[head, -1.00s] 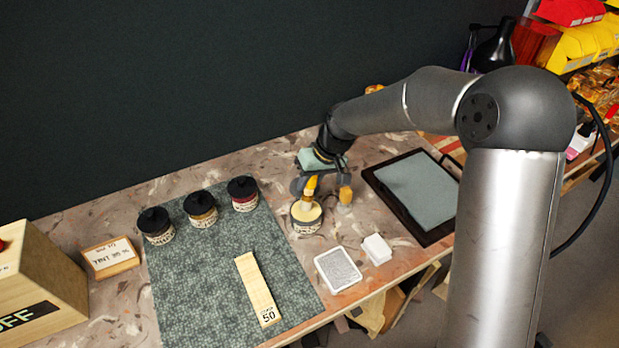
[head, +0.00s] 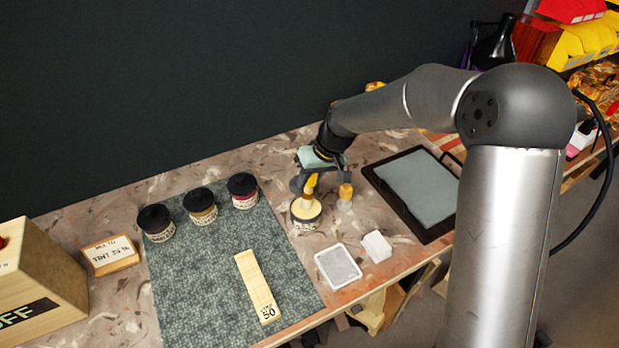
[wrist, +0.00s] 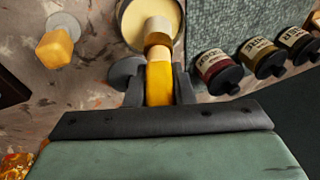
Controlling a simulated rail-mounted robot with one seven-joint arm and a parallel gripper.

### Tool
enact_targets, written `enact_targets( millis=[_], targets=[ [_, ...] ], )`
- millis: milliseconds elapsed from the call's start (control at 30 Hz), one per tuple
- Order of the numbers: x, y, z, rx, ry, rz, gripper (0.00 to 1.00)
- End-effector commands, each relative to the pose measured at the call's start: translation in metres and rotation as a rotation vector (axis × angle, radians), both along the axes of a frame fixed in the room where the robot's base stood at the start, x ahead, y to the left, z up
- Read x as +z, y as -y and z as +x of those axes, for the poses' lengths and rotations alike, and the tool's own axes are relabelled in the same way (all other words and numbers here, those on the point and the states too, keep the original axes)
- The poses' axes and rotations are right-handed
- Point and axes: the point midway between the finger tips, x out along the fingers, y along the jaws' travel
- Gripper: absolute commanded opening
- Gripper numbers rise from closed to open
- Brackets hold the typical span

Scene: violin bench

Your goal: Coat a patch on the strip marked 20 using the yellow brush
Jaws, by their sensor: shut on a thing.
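My gripper (head: 312,180) is shut on the yellow brush (wrist: 159,82), gripping its handle. The brush points down at an open jar (head: 316,223) of cream-coloured liquid. In the wrist view the brush's pale tip overlaps the jar's opening (wrist: 131,22); whether it dips into the liquid is hard to tell. A pale wooden strip (head: 257,285) lies on the green-grey mat (head: 205,270), left of and nearer than the jar. Its end label is small and blurred and looks like 50; I cannot read it surely.
Three black-lidded jars (head: 155,223) (head: 200,205) (head: 242,190) stand along the mat's back. An amber-topped object (head: 345,192) stands close right of the jar. A card (head: 338,266), white block (head: 377,246) and dark-framed tray (head: 418,188) lie right. A small sign (head: 110,254) stands left.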

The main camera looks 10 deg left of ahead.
Motion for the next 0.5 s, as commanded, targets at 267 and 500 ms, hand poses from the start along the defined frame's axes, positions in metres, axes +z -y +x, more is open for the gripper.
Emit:
enact_targets(
  millis=[267,500],
  targets=[
    [-0.0039,-0.0001,0.0000,0.000,0.000,0.000,0.00],
    [-0.0068,0.0000,0.0000,0.000,0.000,0.000,0.00]
  ],
)
